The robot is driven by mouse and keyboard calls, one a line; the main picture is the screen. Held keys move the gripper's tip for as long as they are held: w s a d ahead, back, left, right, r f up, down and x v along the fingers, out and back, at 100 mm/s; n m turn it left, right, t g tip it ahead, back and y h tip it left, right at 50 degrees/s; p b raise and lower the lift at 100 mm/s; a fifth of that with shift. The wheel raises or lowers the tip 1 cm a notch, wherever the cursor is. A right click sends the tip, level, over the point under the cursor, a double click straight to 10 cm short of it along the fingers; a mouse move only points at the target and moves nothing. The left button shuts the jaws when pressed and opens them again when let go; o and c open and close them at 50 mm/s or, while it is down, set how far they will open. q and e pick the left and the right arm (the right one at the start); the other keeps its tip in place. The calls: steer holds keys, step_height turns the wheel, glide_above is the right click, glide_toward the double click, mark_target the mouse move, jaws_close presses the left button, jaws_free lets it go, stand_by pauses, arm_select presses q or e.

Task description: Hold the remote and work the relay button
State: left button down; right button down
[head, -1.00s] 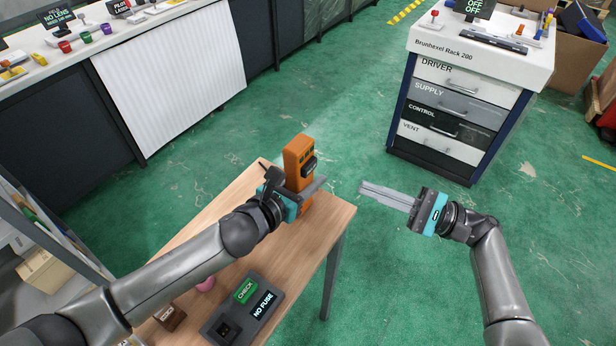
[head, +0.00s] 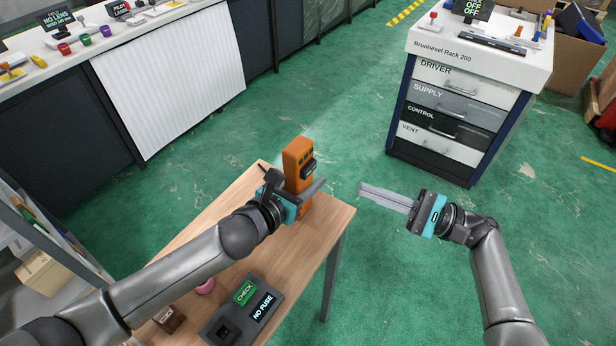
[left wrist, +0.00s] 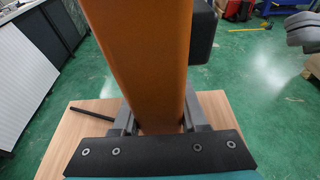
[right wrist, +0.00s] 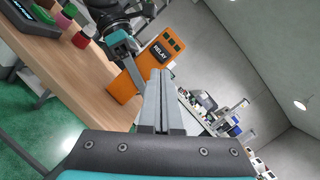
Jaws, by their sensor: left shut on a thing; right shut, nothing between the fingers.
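The orange remote (head: 298,160) stands upright at the far end of the wooden table, with a dark block on its side. My left gripper (head: 300,190) is shut on it, and the remote fills the space between the fingers in the left wrist view (left wrist: 155,70). In the right wrist view the remote (right wrist: 150,62) shows a dark label reading RELAY and small dark buttons. My right gripper (head: 362,190) is shut and empty, to the right of the remote and beyond the table edge, apart from it. Its closed fingers also show in the right wrist view (right wrist: 160,95).
The wooden table (head: 325,222) carries a dark box (head: 222,325) with CHECK and NO FUSE signs near its front. A drawer rack (head: 445,100) labelled Brunhexel Rack 200 stands at the back right. A long workbench (head: 165,85) is at the left. Green floor lies open between them.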

mark_target(308, 169)
steer(key=a+f+m+t+h, duration=0.1)
steer(key=f+h, duration=0.1)
steer(key=f+m+t+h, duration=0.1)
steer(key=f+m+h, duration=0.1)
steer(key=f+h, duration=0.1)
steer(key=w+a+f+m+t+h, duration=0.1)
steer(key=f+t+h, duration=0.1)
steer(key=shift+a+f+m+h, duration=0.2)
steer(key=shift+a+m+h, duration=0.1)
steer(key=shift+a+m, duration=0.1)
steer(key=shift+s+m+t+h, duration=0.1)
steer(key=shift+m+t+h, duration=0.25)
steer(key=shift+h, duration=0.25)
steer(key=s+d+r+m+t+h, duration=0.1)
steer(key=s+r+m+t+h, duration=0.4)
steer(key=r, duration=0.5)
steer(key=m+t+h, duration=0.1)
steer(key=t+h, duration=0.1)
steer(key=shift+s+d+h, duration=0.3)
steer(key=shift+s, duration=0.05)
steer(key=shift+w+a, duration=0.1)
steer(key=w+a, duration=0.5)
steer(key=a, duration=0.2)
steer(key=shift+w, duration=0.1)
stand_by(0.9)
